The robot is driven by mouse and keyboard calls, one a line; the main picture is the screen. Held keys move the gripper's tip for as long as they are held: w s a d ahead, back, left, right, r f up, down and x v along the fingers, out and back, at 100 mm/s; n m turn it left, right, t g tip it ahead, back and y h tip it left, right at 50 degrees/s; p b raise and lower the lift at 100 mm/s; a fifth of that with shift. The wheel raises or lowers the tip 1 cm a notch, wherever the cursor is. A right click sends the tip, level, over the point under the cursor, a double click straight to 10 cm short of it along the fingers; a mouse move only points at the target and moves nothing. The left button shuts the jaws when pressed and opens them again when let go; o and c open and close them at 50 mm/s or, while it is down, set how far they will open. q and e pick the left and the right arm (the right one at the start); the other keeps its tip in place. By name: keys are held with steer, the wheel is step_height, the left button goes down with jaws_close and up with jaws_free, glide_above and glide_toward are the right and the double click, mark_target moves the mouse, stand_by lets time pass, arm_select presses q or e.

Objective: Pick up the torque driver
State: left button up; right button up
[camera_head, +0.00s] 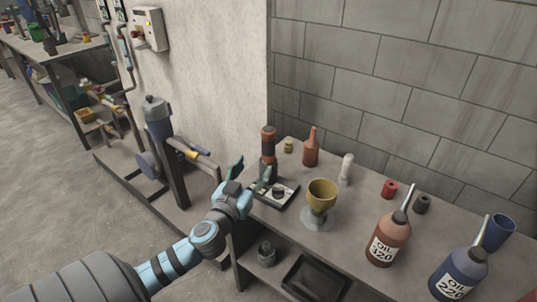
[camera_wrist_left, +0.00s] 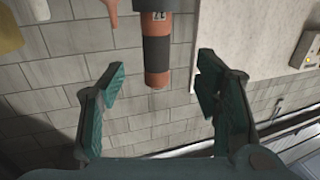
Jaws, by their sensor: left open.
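An upright orange-brown and black cylinder (camera_head: 268,142), which looks like the torque driver, stands at the back left of the bench by a small dark tray (camera_head: 286,197). In the left wrist view the torque driver (camera_wrist_left: 157,50) hangs in from the top, upside down in that picture, its end between and beyond the fingertips. My left gripper (camera_head: 251,174) is open and empty, at the bench's left edge just in front of the driver. The left wrist view shows both fingers of the gripper (camera_wrist_left: 162,72) spread apart, not touching it. The driver's lower part is partly hidden in the head view.
A reddish bottle (camera_head: 311,149), a white bottle (camera_head: 345,168) and a yellow cup on a stand (camera_head: 321,193) are near the driver. Oil bottles (camera_head: 388,240) stand at the right front. A wall (camera_head: 233,80) rises behind left, and a pole-mounted machine (camera_head: 160,125) is left.

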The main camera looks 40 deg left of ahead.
mark_target(266, 152)
arm_select(q)
steer(key=x, duration=1.1)
steer(key=shift+w+d+f, duration=0.1)
steer(key=shift+d+f, duration=0.05)
steer(key=shift+d, duration=0.05)
jaws_close()
